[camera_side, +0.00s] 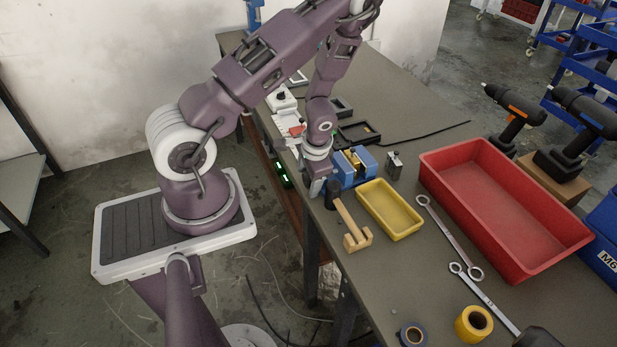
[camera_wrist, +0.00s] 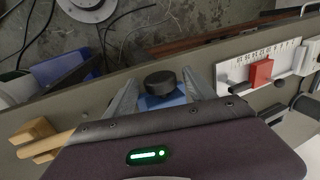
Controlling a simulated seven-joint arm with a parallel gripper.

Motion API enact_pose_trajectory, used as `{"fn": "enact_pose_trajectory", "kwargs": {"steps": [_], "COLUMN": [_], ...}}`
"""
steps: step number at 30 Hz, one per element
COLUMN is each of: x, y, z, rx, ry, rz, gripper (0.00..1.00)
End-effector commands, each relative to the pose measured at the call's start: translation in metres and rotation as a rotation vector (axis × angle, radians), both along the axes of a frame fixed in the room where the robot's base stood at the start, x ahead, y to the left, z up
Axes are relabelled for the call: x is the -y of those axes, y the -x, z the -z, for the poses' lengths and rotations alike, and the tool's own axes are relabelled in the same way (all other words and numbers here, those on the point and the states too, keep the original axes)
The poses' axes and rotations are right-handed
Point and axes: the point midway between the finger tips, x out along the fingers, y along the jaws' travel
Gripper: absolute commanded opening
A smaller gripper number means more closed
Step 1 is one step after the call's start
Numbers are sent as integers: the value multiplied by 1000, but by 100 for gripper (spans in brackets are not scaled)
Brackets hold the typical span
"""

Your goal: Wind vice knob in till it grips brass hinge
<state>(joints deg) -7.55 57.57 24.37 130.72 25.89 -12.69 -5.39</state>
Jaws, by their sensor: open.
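The blue vice (camera_side: 349,177) stands near the table's edge in the side view, with the small brass hinge (camera_side: 352,157) at its top. Whether the jaws touch the hinge is too small to tell. In the wrist view the round black vice knob (camera_wrist: 160,84) shows in front of a blue part of the vice (camera_wrist: 161,102). My gripper (camera_wrist: 160,92) is open, one finger to each side of the knob, with a visible gap on both sides. In the side view my gripper (camera_side: 318,186) points down at the left end of the vice. The hinge is not visible in the wrist view.
A wooden mallet (camera_side: 357,239) and a yellow tray (camera_side: 389,207) lie close to the vice. A small grey metal block (camera_side: 394,165) stands right of it. A red bin (camera_side: 505,208), spanners (camera_side: 448,237) and tape rolls (camera_side: 474,323) are farther right. A white panel with a red block (camera_wrist: 262,72) is nearby.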

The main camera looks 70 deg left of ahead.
Motion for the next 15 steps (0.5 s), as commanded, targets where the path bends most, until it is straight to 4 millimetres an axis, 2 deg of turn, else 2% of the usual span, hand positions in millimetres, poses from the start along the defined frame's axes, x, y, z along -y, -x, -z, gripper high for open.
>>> {"fn": "enact_pose_trajectory", "kwargs": {"steps": [2, 9, 15], "x": [1, 14, 20], "y": [-1, -1, 0], "z": [-5, -51, -68], "rx": [2, 6, 0], "ry": [0, 0, 0], "rz": [0, 0, 0], "gripper": [63, 63, 63]}}
